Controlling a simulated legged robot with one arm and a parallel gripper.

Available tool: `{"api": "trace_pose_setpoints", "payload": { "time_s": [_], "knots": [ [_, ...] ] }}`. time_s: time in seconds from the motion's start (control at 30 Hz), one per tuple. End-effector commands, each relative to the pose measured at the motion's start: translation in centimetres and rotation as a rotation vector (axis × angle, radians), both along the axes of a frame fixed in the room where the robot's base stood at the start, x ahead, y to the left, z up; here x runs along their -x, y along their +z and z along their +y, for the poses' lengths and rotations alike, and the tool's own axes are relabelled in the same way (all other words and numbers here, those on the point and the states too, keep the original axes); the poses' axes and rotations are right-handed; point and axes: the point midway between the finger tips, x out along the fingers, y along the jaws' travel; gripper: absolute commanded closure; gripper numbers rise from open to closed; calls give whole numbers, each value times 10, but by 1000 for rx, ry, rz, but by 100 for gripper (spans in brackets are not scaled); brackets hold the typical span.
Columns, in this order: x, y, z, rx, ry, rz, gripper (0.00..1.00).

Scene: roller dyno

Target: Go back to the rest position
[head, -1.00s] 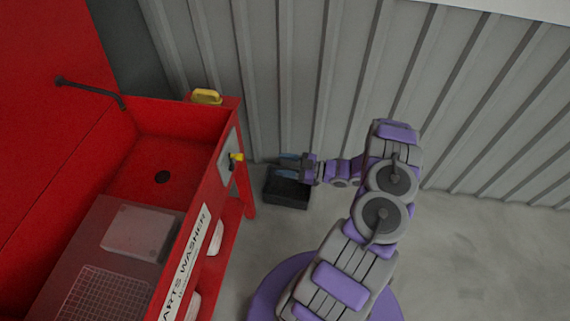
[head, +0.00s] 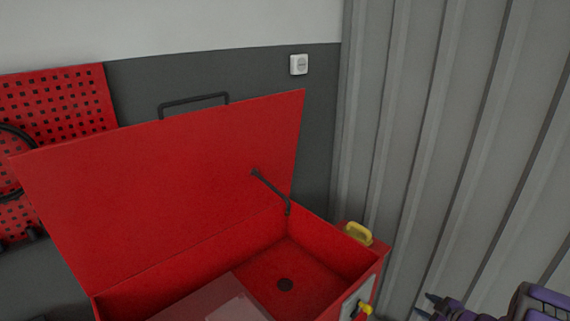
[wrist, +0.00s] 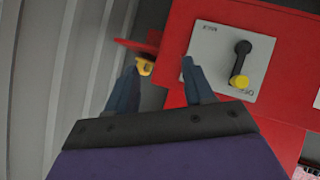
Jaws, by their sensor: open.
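My gripper (head: 430,305) shows at the lower right edge of the head view, to the right of the red parts washer (head: 160,195). Most of my arm is out of that view. In the wrist view my gripper (wrist: 160,68) has its two blue-grey fingers apart with nothing held between them. A switch panel (wrist: 225,55) with a black lever and yellow tip lies just beyond the right finger. A yellow item (wrist: 144,67) shows beside the left fingertip; I cannot tell its distance from the finger.
The washer's lid is raised, and its basin (head: 320,255) is open. A yellow handle-shaped item (head: 358,232) sits on its right corner. A grey corrugated wall (head: 450,130) stands behind my gripper. A red pegboard (head: 55,100) hangs at the left.

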Motion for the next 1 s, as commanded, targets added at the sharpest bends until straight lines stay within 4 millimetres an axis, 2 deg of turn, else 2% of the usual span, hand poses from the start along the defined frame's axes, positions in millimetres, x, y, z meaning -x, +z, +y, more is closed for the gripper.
{"api": "trace_pose_setpoints", "payload": {
  "time_s": [0.03,0.1,0.2,0.33,0.47,0.67,0.77,0.87,1.0],
  "knots": [
    [-9,15,-5,50,-34,26,47],
    [-17,31,-13,109,-96,67,47],
    [-23,58,-21,178,-191,122,47],
    [-24,96,-25,250,-315,185,47],
    [-16,134,-17,293,-437,248,47],
    [14,184,12,303,-614,346,47],
    [38,203,35,285,-690,405,47],
    [63,220,62,256,-756,466,47],
    [107,234,108,197,-824,571,47]
  ]
}}
